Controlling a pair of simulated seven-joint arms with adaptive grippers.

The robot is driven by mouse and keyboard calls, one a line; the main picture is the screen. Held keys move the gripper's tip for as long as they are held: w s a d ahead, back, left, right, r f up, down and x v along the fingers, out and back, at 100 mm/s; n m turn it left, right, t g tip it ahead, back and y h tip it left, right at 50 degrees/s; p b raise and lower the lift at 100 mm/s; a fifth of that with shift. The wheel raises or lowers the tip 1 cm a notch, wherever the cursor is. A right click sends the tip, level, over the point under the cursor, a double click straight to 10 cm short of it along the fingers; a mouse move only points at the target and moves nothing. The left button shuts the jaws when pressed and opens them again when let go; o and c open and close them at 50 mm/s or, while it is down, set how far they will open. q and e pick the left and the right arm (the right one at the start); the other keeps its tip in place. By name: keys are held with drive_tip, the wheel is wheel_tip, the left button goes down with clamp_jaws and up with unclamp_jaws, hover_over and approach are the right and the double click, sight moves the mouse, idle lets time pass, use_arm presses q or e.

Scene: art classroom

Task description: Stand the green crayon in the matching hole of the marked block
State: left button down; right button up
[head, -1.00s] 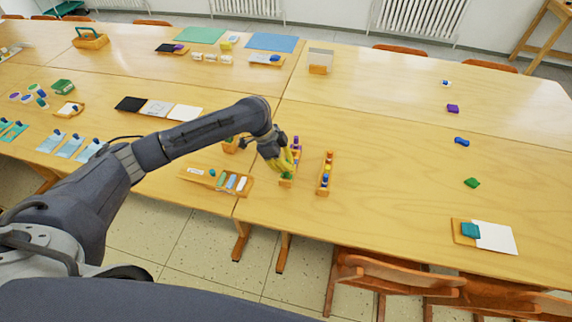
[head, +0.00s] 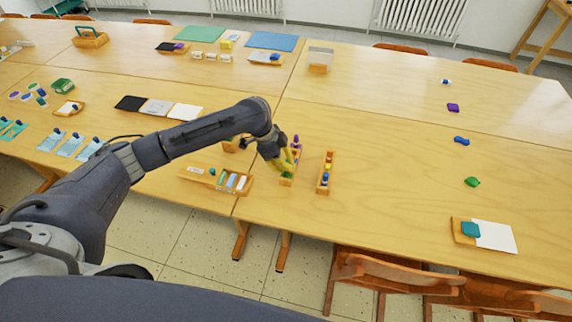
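My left gripper (head: 283,162), with yellowish fingers, is low over a narrow wooden block (head: 287,183) near the middle of the table. A purple piece (head: 296,140) stands toward the block's far end. A small green piece (head: 287,174), perhaps the green crayon, shows at the near end, right by the fingertips. The fingers and arm hide much of this block, its holes and any mark. I cannot tell whether the fingers grip the green piece. A second wooden block (head: 323,190) to the right holds blue, yellow and orange pieces. My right gripper is not in view.
A wooden tray (head: 205,184) with tubes lies left of the blocks. Small coloured pieces, including a green one (head: 472,182), lie spread on the right. A board with white paper (head: 496,237) is near the right front edge.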

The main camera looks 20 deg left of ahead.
use_arm(q)
drive_tip(key=shift+f, duration=0.7)
idle(1.6)
drive_tip(key=c, duration=2.2)
unclamp_jaws()
drive_tip(key=c, duration=1.5)
unclamp_jaws()
drive_tip(key=o, duration=0.3)
drive_tip(key=shift+r, duration=3)
